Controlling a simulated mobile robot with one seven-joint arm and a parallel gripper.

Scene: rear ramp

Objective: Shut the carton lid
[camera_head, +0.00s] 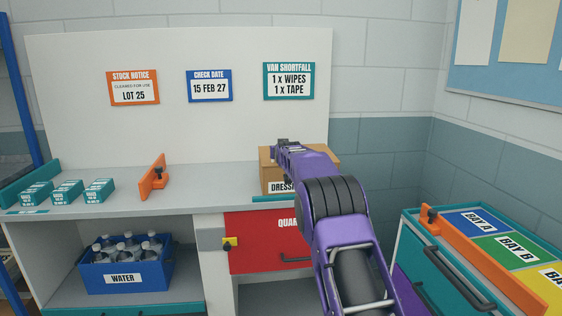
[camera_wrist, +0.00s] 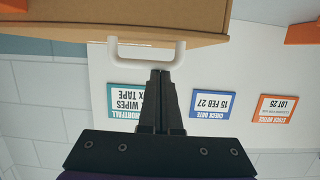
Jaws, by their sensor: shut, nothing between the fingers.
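A brown carton (camera_head: 272,172) with a label reading "DRESS..." stands at the right end of the grey counter. My purple arm hides its middle and much of its right side. In the wrist view, which is upside down, a brown carton panel (camera_wrist: 125,14) fills the top, with a white handle (camera_wrist: 114,62) at its edge. My gripper (camera_wrist: 160,73) is shut and empty, its fingertips at the handle's bar; I cannot tell whether they touch. In the head view my gripper (camera_head: 283,144) is over the carton's top. How far the lid stands open is not clear.
An orange bracket (camera_head: 153,177) and several teal boxes (camera_head: 67,192) are on the counter's left. A red drawer front (camera_head: 265,243) is below the carton. A teal cabinet with bay trays (camera_head: 480,223) stands at right. A white board (camera_head: 60,100) with notices rises behind.

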